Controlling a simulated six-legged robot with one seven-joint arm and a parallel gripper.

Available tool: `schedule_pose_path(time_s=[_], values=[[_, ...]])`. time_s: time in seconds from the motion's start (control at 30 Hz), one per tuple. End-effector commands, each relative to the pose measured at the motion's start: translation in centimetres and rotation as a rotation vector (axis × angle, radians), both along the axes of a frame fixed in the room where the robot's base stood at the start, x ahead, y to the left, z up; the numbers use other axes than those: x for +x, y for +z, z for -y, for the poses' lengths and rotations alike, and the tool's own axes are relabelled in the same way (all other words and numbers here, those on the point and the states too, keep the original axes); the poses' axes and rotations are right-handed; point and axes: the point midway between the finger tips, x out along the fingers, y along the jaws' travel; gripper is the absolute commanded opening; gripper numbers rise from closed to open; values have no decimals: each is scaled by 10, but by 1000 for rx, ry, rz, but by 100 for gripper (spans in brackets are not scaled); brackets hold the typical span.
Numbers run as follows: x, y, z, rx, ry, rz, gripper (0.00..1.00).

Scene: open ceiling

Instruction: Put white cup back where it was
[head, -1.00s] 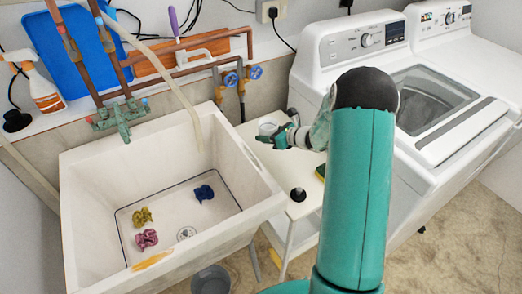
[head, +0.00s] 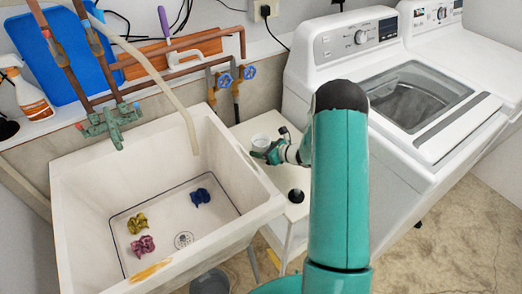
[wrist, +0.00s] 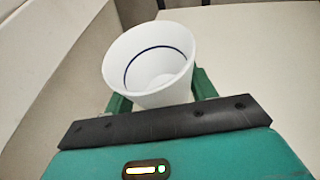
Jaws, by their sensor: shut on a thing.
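The white cup (wrist: 150,68) is upright between the green fingers of my gripper (wrist: 160,98) in the wrist view. It has a dark blue line inside and looks empty. My gripper is shut on it. In the head view the cup (head: 261,142) shows small at the tip of my gripper (head: 268,153), over the narrow white side table (head: 271,208) between the sink and the washer. I cannot tell whether the cup's base touches the table, as its lower part is hidden.
The white sink (head: 75,205) stands at left, its wall close to the cup, with yellow, pink and blue crumpled items inside. A washing machine (head: 385,130) stands at right. A dark round object (head: 296,195) sits on the table's near part. A grey bucket (head: 210,281) is below.

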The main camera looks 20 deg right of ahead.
Motion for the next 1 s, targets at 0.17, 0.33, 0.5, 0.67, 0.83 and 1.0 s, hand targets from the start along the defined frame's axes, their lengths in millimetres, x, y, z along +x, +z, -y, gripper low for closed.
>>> schedule_pose_path(time_s=[0.17,0.33,0.5,0.67,0.83,1.0], values=[[2,-8,0,0,1,3,32],[3,-8,-1,0,0,1,32],[3,-11,-1,0,1,1,68],[3,-11,-1,0,1,1,78],[3,-10,-1,0,1,1,78],[-4,-4,5,-1,-1,2,78]])
